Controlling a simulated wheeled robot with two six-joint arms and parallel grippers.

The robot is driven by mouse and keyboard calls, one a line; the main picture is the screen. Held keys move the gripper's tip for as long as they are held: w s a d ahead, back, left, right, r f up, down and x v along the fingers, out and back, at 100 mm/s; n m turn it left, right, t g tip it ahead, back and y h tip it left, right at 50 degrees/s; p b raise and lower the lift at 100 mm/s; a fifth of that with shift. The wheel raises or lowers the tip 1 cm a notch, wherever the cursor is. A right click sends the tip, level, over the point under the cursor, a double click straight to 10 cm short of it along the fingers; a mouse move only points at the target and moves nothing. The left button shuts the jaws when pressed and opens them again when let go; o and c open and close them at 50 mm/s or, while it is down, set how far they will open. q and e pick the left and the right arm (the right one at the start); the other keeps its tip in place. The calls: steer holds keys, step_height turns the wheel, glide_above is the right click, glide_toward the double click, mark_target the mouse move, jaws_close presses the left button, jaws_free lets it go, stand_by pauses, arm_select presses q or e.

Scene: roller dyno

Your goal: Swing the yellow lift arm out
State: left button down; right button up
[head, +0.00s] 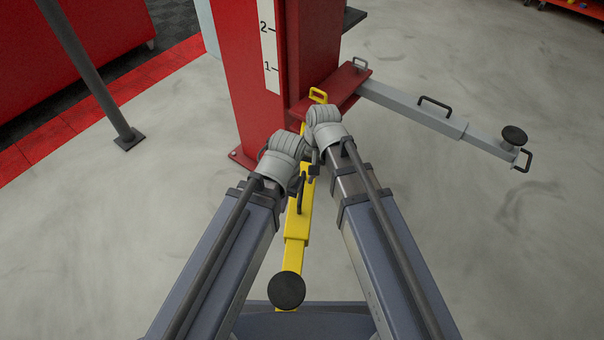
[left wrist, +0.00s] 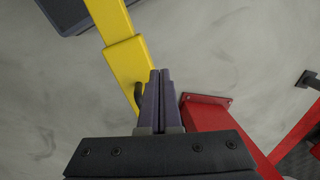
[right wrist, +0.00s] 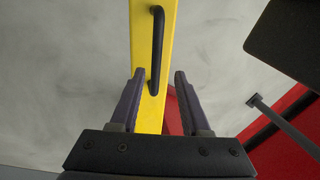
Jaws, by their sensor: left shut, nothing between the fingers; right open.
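The yellow lift arm (head: 298,228) runs from the base of the red post toward me, with a round black pad (head: 286,290) at its near end. A black handle stands on it and shows in the right wrist view (right wrist: 157,50). A yellow loop (head: 318,96) is at its post end. My right gripper (right wrist: 157,78) is open, its fingers on either side of the yellow arm's line, with the handle just ahead; contact cannot be told. My left gripper (left wrist: 160,74) is shut and empty beside the yellow arm. In the head view my wrists partly hide the lift arm.
The red post (head: 245,80) with a white number scale stands ahead. A grey lift arm (head: 415,104) with a black pad reaches right from the red bracket. A grey pole (head: 90,75) stands at left near red floor tiles.

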steer(key=r+p, duration=0.3)
steer(key=d+r+p, duration=0.1)
steer(key=r, duration=0.1)
steer(key=shift+r, duration=0.2)
steer(key=shift+s, duration=0.15)
steer(key=s+d+n+h, duration=0.3)
steer(key=s+d+n, duration=0.2)
steer(key=s, duration=0.4)
step_height(320, 180, up, 18)
steer(key=p, duration=1.8)
steer(key=shift+d+f, duration=0.15)
steer(key=shift+f, duration=0.05)
steer(key=shift+s+d, duration=0.1)
